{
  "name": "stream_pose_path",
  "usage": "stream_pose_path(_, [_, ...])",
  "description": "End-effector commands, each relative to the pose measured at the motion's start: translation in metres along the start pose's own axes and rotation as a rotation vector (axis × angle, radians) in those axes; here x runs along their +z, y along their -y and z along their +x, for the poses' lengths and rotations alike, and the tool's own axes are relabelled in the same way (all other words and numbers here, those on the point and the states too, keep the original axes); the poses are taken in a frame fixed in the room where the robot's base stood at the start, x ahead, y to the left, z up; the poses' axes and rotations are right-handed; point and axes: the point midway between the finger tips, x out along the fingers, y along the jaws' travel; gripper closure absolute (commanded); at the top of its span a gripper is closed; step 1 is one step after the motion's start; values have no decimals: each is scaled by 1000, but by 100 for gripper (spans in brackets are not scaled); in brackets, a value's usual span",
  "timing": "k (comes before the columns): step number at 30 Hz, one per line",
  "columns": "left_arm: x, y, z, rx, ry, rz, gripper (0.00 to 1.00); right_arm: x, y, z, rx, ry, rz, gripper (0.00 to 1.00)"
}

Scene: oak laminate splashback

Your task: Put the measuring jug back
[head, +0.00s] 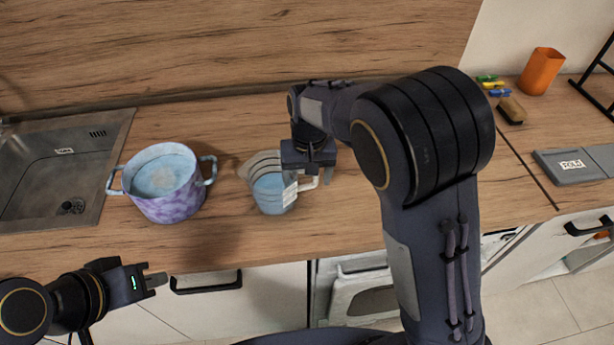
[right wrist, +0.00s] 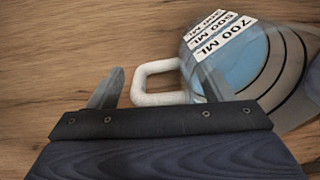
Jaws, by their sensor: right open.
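The measuring jug (head: 268,186) is see-through with dark bands, a bluish content, a white label and a white handle. It stands upright on the wooden counter, right of the pot. My right gripper (head: 318,172) is over the jug's handle side. In the right wrist view, the jug (right wrist: 255,62) shows at upper right and its handle (right wrist: 150,82) lies between the open fingers of my right gripper (right wrist: 158,88). Whether a finger touches the handle I cannot tell. My left gripper (head: 152,281) is low at the left, in front of the counter, away from the jug; its finger gap is unclear.
A purple and blue pot (head: 163,183) stands left of the jug. A sink (head: 62,165) is at far left. An orange cup (head: 540,71), a brown sponge-like block (head: 511,110) and a grey flat device (head: 578,166) are at the right. Counter between pot and jug is clear.

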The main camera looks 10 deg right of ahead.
Motion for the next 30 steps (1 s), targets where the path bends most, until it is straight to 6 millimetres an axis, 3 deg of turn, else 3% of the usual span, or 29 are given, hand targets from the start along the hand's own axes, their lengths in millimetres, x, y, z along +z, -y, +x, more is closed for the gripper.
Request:
stream_pose_path(15, [0, 0, 0, 0, 0, 0, 100, -1, 1, -99, -4, -4, -2, 27])
stream_pose_path(21, [0, 0, 0, 0, 0, 0, 100, 0, 0, -116, -1, -1, 0, 27])
stream_pose_path(26, [0, 0, 0, 0, 0, 0, 100, 0, 0, -119, -1, 0, 0, 27])
stream_pose_path(30, [0, 0, 0, 0, 0, 0, 100, 6, -15, -119, -47, 5, 16, 27])
